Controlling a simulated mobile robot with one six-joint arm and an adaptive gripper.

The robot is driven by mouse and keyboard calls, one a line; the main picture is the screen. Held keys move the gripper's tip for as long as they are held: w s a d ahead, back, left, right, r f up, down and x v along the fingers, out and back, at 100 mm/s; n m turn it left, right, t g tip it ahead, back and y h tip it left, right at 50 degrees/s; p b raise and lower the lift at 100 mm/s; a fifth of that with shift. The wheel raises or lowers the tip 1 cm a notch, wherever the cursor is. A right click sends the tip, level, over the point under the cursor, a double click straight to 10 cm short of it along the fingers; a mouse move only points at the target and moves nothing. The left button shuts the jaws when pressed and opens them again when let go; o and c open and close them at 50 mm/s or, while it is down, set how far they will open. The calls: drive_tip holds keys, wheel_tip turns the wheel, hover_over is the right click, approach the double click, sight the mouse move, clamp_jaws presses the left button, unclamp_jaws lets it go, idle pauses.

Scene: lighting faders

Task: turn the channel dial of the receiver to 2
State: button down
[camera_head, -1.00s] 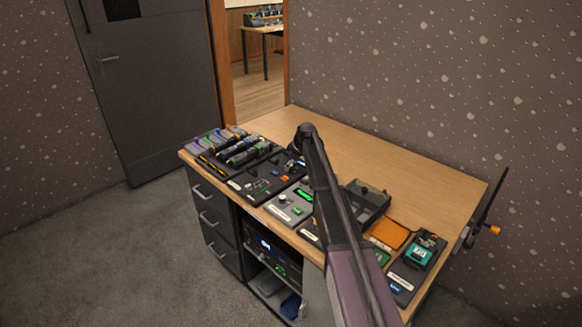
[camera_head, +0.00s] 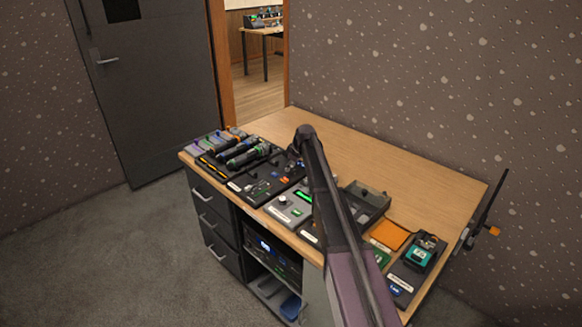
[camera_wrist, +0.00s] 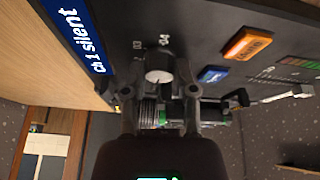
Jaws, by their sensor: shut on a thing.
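The receiver (camera_wrist: 215,35) fills the upper part of the wrist view as a black panel. Its blue display (camera_wrist: 85,42) reads "ch 1 silent". The channel dial (camera_wrist: 158,75) is a small round knob with a pale face, with small white numbers printed just above it in the picture. My gripper (camera_wrist: 160,86) is shut on the dial, one finger on each side. The fingers hide part of the dial and its surroundings. In the head view my arm hides the gripper and the dial.
An orange tag (camera_wrist: 248,42) and a blue tag (camera_wrist: 213,75) are on the panel right of the dial. In the head view the wooden desk (camera_head: 370,160) carries several devices along its front edge, including a teal-faced one (camera_head: 422,255). The desk's back is clear.

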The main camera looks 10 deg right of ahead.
drive_tip(key=m, duration=0.1)
drive_tip(key=m+h, duration=0.1)
drive_tip(key=m, duration=0.3)
drive_tip(key=shift+s+a+t+h, duration=0.15)
drive_tip(key=shift+a+t+h, duration=0.1)
drive_tip(key=shift+t+h, duration=0.15)
drive_tip(key=m+h, duration=0.2)
drive_tip(key=m, duration=0.3)
drive_tip(key=shift+a+m, duration=0.1)
drive_tip(key=shift+m, duration=0.3)
drive_tip(key=shift+c, duration=2)
unclamp_jaws()
